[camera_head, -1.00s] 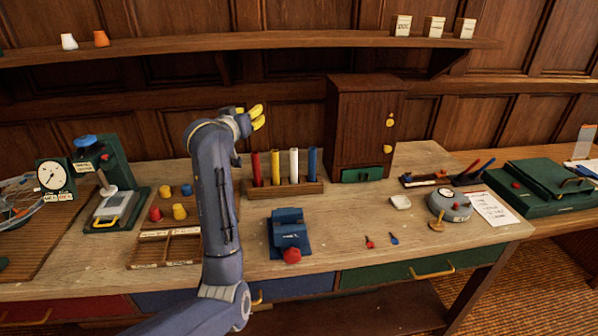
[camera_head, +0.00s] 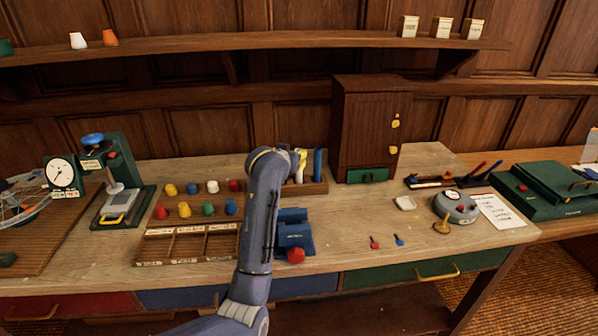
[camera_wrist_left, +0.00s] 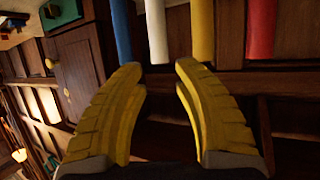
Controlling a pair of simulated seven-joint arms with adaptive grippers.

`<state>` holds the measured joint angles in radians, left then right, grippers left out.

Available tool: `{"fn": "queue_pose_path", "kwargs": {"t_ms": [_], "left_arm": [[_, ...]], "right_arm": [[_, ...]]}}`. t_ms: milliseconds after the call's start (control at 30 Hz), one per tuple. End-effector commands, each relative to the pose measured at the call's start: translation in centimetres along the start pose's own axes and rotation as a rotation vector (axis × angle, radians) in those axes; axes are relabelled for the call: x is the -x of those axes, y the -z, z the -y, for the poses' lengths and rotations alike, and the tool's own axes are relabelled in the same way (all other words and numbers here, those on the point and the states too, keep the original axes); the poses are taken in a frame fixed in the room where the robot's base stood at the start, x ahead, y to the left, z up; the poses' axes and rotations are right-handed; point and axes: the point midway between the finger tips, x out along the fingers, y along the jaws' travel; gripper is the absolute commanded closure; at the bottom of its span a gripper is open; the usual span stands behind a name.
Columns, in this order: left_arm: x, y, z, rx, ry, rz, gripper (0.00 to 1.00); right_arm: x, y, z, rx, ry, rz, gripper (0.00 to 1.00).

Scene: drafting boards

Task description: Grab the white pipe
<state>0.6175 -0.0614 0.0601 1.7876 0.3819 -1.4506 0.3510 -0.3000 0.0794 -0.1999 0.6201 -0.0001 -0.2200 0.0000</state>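The white pipe (camera_head: 299,177) stands upright in the wooden rack (camera_head: 318,188), beside the blue pipe (camera_head: 317,163). My left gripper (camera_head: 302,160) is at the pipe and covers part of it in the head view. In the left wrist view, my yellow fingers (camera_wrist_left: 160,80) are open. The white pipe (camera_wrist_left: 157,35) shows beyond the gap between them, with the blue pipe (camera_wrist_left: 121,32) to its left and the yellow pipe (camera_wrist_left: 203,32) to its right. No contact with the pipe is visible. The red pipe (camera_wrist_left: 262,28) is farther right. My right gripper is out of view.
A dark wooden cabinet (camera_head: 365,125) stands just right of the rack. A blue device with a red knob (camera_head: 296,255) sits in front of it. Several coloured pegs (camera_head: 184,210) and a compartment tray (camera_head: 190,245) lie to the left.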

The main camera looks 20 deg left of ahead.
Motion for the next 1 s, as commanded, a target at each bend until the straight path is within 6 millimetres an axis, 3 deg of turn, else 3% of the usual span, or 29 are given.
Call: {"fn": "queue_pose_path", "kwargs": {"t_ms": [100, 467, 800, 1000], "left_arm": [[-1.4, 0.0, 0.0, -0.001, 0.000, 0.001, 0.69], [-3.0, 0.0, 0.0, -0.001, 0.000, 0.001, 0.69], [-6.7, 0.2, -0.1, -0.001, 0.000, 0.000, 0.69], [-7.6, 0.2, -0.1, 0.000, -0.001, 0.000, 0.69]], "right_arm": [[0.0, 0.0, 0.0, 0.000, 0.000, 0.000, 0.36], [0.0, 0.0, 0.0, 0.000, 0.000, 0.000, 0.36], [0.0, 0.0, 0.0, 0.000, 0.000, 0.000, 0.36], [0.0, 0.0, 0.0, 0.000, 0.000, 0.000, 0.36]]}}
